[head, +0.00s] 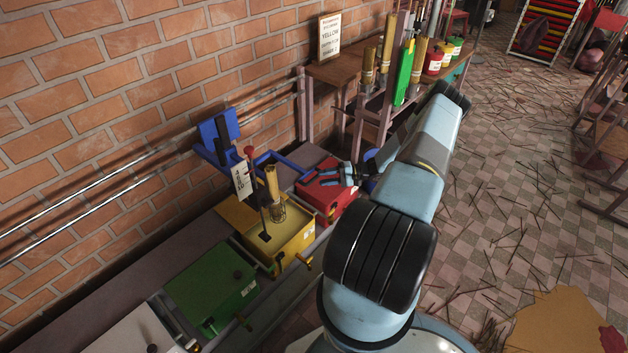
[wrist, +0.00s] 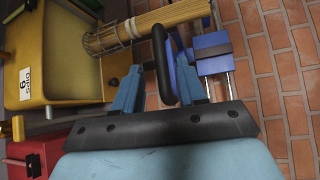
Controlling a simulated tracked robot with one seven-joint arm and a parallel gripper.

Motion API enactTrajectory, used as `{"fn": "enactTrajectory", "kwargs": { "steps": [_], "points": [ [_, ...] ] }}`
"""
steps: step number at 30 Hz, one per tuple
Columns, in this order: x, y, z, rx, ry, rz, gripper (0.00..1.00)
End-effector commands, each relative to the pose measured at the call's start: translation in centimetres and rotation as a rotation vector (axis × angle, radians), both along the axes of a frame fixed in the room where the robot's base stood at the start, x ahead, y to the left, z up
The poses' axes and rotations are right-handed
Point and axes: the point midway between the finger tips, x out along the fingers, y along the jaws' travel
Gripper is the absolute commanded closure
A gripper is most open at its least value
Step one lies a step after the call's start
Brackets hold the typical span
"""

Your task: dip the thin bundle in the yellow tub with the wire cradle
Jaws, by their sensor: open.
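The yellow tub (head: 295,245) stands open, with pale yellow liquid inside. A thin tan bundle (head: 272,180) stands upright in a wire cradle (head: 278,212) over the tub; I cannot tell whether its lower end touches the liquid. In the wrist view the bundle (wrist: 170,18) sticks out of the wire cradle (wrist: 103,40) beside the yellow tub (wrist: 75,65). A black loop handle (wrist: 161,62) by the blue carriage (wrist: 185,80) lies between my fingertips. My gripper (wrist: 162,80) is open; contact with the handle cannot be told. In the head view my gripper (head: 335,177) is over the red tub.
The red tub (head: 322,196), green tub (head: 210,285) and white tub (head: 135,335) flank the yellow one in a row. A red-knobbed lever (head: 248,150) stands over the yellow tub. Blue framework (head: 217,135) sits by wall rails (head: 95,200). A rack (head: 340,72) holds more bundles.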

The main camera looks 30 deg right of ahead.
Motion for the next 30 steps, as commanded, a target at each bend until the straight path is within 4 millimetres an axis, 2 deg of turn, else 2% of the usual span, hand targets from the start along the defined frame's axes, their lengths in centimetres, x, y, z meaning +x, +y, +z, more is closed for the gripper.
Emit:
{"fn": "enactTrajectory", "kwargs": {
  "steps": [3,9,22,30],
  "points": [
    [0.8,1.8,-0.3,0.001,0.001,0.001,0.59],
    [1.7,3.7,-0.6,0.0,0.001,0.0,0.59],
    [2.0,4.4,-0.7,0.0,0.0,-0.001,0.59],
    [2.0,4.4,-0.7,0.0,0.0,-0.001,0.84]
  ]
}}
